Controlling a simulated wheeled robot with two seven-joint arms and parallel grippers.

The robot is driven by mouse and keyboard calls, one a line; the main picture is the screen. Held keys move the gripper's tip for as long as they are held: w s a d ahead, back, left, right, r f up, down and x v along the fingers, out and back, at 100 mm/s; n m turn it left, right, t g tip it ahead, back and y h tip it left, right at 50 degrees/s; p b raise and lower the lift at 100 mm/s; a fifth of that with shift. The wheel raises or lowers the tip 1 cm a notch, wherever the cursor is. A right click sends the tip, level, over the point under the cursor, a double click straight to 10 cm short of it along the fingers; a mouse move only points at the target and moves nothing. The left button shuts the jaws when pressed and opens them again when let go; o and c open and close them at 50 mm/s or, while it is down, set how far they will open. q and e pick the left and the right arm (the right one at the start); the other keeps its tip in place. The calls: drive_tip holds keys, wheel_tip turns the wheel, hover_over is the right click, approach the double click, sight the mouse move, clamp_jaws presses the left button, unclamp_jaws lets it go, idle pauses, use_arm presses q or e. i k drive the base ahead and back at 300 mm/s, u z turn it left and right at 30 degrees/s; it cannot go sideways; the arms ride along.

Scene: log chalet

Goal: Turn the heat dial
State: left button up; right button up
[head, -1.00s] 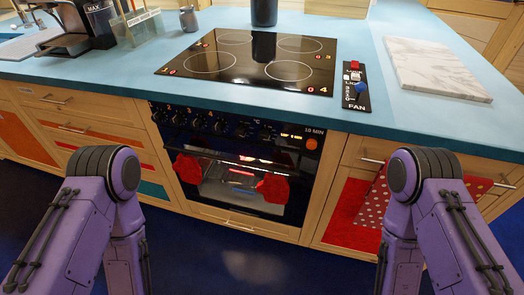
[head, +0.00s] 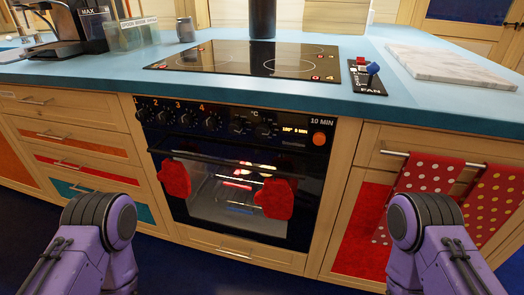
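The oven front (head: 240,170) stands under the counter, with a black control panel (head: 222,108) along its top. Several dark knobs marked with numbers (head: 190,120) sit at the panel's left. Two more dark dials sit under a "°C" mark near the middle, a left one (head: 239,126) and a right one (head: 264,131); I cannot tell which is the heat dial or read their settings. A small lit display (head: 294,130) and an orange button (head: 319,138) marked "10 MIN" are to their right. Purple links of both my arms show at the bottom; neither gripper is visible.
Two red mitts (head: 276,199) hang on the oven handle (head: 215,165), below the panel. The hob (head: 235,58) and a fan switch panel (head: 366,80) are on the blue counter. Dotted towels (head: 428,190) hang at right. The space before the dials looks clear.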

sight(263, 131)
drive_tip(key=k, duration=1)
drive_tip(key=z, duration=1.4)
drive_tip(key=i, duration=1.25)
drive_tip(key=u, duration=1.05)
